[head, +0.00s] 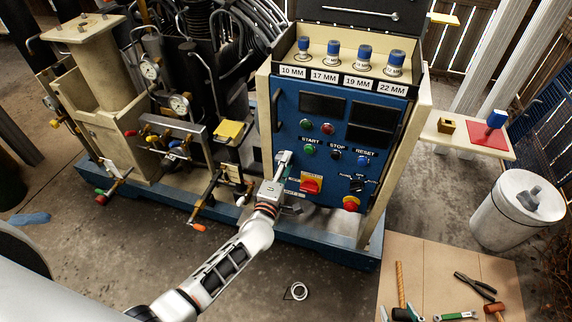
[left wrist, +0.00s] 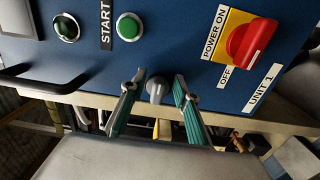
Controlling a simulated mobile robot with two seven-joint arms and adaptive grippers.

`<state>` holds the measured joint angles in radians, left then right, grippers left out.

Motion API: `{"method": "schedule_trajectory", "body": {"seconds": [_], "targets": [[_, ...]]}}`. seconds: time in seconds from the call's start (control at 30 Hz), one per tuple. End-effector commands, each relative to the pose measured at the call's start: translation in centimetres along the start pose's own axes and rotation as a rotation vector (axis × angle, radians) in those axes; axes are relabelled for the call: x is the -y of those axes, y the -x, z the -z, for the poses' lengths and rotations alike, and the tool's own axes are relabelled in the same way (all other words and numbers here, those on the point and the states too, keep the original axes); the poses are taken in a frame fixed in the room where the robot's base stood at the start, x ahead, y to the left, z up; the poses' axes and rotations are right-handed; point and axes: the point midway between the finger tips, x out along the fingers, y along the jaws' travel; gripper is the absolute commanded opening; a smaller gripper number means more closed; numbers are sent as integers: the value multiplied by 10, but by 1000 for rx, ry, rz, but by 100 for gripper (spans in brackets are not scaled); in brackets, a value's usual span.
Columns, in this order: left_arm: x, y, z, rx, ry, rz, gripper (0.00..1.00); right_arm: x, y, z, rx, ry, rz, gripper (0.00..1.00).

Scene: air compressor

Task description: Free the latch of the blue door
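The blue door (head: 300,125) is the front panel of the cabinet and looks closed. It also fills the top of the left wrist view (left wrist: 180,60). A small grey knob (left wrist: 157,88), seemingly the latch, sits near the door's edge. My left gripper (head: 284,158) is at the door's lower left. In the left wrist view, its two fingers (left wrist: 159,80) stand apart, one on each side of the knob, with visible gaps. In the head view the gripper hides the knob. My right gripper is not in view.
A red-and-yellow power switch (head: 311,183) is close to my left gripper; it reads OFF in the left wrist view (left wrist: 250,42). A dark handle (head: 277,108) is on the door's left side. Several sockets stand above the door. Tools lie on a board (head: 435,255) at lower right.

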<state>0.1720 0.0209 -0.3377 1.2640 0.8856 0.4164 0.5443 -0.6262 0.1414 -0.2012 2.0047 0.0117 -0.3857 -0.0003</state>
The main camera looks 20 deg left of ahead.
Motion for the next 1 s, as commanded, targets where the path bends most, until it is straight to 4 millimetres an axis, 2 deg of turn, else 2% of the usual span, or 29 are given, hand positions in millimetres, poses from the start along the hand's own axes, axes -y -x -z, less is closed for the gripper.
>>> {"method": "schedule_trajectory", "body": {"seconds": [0.17,0.27,0.37,0.7,0.8,1.0], "targets": [[1,2,0,0,1,1,31,2,3,-6,10,-1,3,40],[2,10,0,0,2,2,31,2,3,-5,9,-2,3,40],[2,25,0,0,1,3,31,3,2,-5,8,-2,3,40],[1,91,0,0,0,3,31,3,2,-4,7,-2,3,40],[1,105,0,0,0,2,31,3,2,-4,7,-2,3,40],[0,119,0,0,0,0,31,3,2,-4,7,-2,3,40]]}}
